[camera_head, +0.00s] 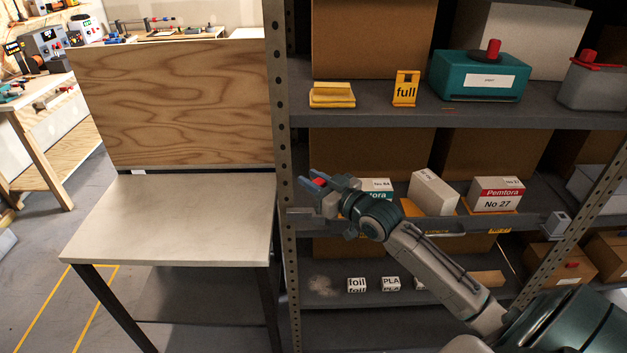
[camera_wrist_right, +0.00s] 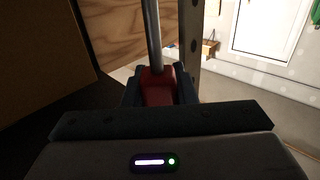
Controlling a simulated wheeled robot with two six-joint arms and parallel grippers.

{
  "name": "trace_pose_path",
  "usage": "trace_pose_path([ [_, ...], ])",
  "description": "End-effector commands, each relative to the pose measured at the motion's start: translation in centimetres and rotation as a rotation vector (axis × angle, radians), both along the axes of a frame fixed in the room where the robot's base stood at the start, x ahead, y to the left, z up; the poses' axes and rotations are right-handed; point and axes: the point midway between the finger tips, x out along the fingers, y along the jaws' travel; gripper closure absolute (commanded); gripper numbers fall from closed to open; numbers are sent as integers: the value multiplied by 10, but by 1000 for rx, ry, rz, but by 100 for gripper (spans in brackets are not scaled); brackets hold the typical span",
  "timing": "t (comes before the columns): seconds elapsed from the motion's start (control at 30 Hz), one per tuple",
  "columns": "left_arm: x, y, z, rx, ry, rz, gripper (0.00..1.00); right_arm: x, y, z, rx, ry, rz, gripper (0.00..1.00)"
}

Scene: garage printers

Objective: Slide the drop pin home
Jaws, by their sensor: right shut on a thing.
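My right gripper (camera_head: 320,184) is shut on the red grip of the drop pin (camera_head: 319,181), in front of the left shelf post. In the right wrist view the red grip (camera_wrist_right: 158,86) sits between the two dark fingers, and a grey metal shaft (camera_wrist_right: 152,35) runs from it to the top edge. The shaft's far end is out of that view, so I cannot tell whether it sits in a hole. A grey bracket (camera_head: 300,211) shows at the post just below the gripper. My left gripper is not in view.
The rack's left post (camera_head: 282,120) stands close to the gripper. Boxes, including a white one (camera_head: 433,191), stand on the middle shelf behind my arm. A grey block (camera_head: 558,225) sits at its right end. A pale-topped table (camera_head: 170,220) with a bare top stands to the left.

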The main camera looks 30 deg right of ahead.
Motion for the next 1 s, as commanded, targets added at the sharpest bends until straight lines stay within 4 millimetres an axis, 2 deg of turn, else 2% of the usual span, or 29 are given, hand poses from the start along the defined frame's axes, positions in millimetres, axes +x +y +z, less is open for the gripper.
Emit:
trace_pose_path([
  [1.0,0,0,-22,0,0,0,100,0,0,-25,0,0,0,97],
])
